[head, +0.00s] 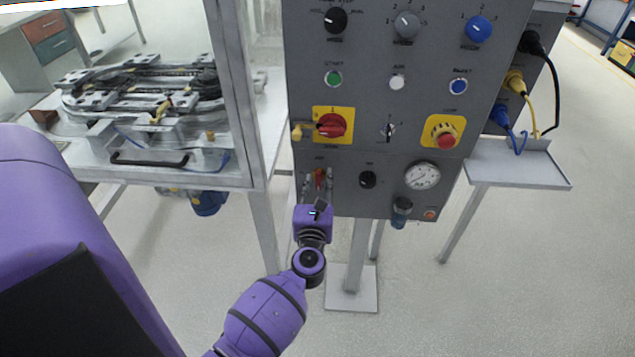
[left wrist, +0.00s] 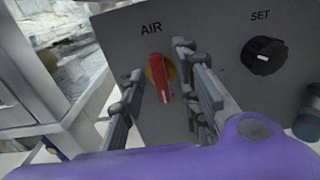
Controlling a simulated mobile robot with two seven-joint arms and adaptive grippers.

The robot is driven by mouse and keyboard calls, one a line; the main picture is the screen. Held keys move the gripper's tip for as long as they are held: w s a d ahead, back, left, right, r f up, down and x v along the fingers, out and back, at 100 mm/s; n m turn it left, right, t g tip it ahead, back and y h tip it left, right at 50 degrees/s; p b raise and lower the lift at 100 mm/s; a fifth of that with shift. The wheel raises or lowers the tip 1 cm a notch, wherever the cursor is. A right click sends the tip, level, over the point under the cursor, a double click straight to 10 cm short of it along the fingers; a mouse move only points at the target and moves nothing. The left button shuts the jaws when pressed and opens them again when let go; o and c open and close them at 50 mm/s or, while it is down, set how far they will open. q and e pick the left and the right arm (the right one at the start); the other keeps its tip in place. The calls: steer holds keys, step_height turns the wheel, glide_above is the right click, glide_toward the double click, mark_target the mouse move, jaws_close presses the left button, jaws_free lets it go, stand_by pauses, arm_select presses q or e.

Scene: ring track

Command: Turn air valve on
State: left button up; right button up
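The air valve is a red handle on a yellow-orange base (left wrist: 160,78), under the label AIR on the grey control panel (left wrist: 215,30). Its handle points downward in the left wrist view. In the head view the red handle (head: 319,178) shows at the panel's lower left. My left gripper (head: 318,186) is open in front of the panel, with one finger on each side of the handle. The right finger looks close to the handle; I cannot tell whether it touches. My right gripper is not in view.
A black SET knob (left wrist: 264,55) is right of the valve. A pressure gauge (head: 422,176), a red main switch (head: 332,125) and a red stop button (head: 446,137) are on the panel. A framed enclosure (head: 240,90) stands left; a small shelf (head: 520,165) is right.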

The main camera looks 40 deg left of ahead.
arm_select(q)
steer(key=shift+w+a, duration=0.2)
steer(key=shift+w, duration=0.05)
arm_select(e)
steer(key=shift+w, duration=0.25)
arm_select(q)
jaws_close()
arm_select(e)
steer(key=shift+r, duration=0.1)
